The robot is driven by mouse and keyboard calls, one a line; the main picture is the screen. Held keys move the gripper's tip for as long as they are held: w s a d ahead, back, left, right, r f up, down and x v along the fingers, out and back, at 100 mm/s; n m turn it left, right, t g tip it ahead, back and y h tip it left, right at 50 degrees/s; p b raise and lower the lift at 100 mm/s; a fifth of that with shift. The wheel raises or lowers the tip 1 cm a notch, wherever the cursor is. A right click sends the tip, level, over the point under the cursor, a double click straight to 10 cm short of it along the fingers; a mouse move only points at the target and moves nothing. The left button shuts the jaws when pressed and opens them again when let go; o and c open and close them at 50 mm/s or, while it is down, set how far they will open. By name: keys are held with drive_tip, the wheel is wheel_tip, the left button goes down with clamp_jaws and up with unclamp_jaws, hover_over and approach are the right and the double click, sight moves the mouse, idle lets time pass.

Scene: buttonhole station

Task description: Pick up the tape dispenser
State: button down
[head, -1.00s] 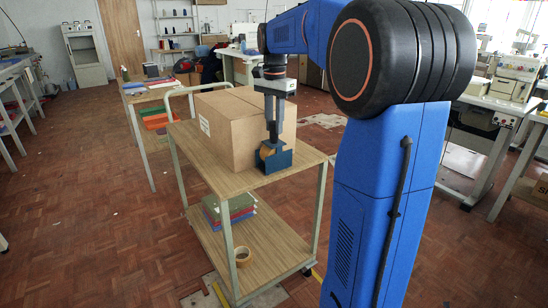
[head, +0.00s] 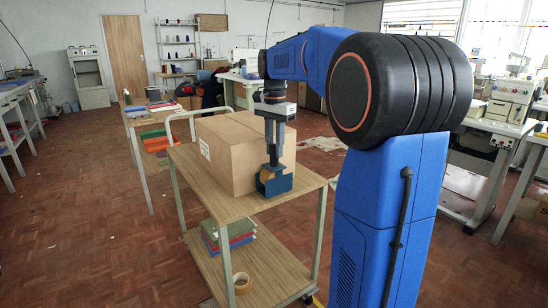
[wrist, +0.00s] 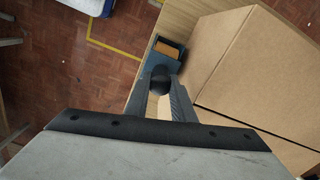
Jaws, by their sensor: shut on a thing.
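The tape dispenser (head: 275,183) is a dark blue block with a brownish-orange roll. It is at the right front of the cart's top shelf, close beside the cardboard box, and looks upright on the board. My gripper (head: 273,161) points straight down over it, shut on its top. In the wrist view, my gripper's fingers (wrist: 160,82) close around a dark round knob, and the dispenser's blue body (wrist: 166,47) shows just beyond. The fingers hide part of the dispenser. I cannot see a gap under it.
A large cardboard box (head: 240,152) fills much of the cart's top shelf (head: 222,190). A side table (head: 145,108) stands behind. The floor at left (head: 75,220) is clear.

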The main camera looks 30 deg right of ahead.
wheel_tip(320, 180, up, 6)
drive_tip(key=shift+r, duration=0.15)
drive_tip(key=shift+s+r, duration=0.15)
drive_tip(key=shift+s, duration=0.05)
drive_tip(key=s, duration=1.9)
drive_tip(key=shift+s+d, duration=0.15)
drive_tip(key=shift+d, duration=0.15)
drive_tip(key=c, duration=2)
unclamp_jaws()
drive_tip(key=shift+c, duration=0.2)
drive_tip(key=c, duration=0.4)
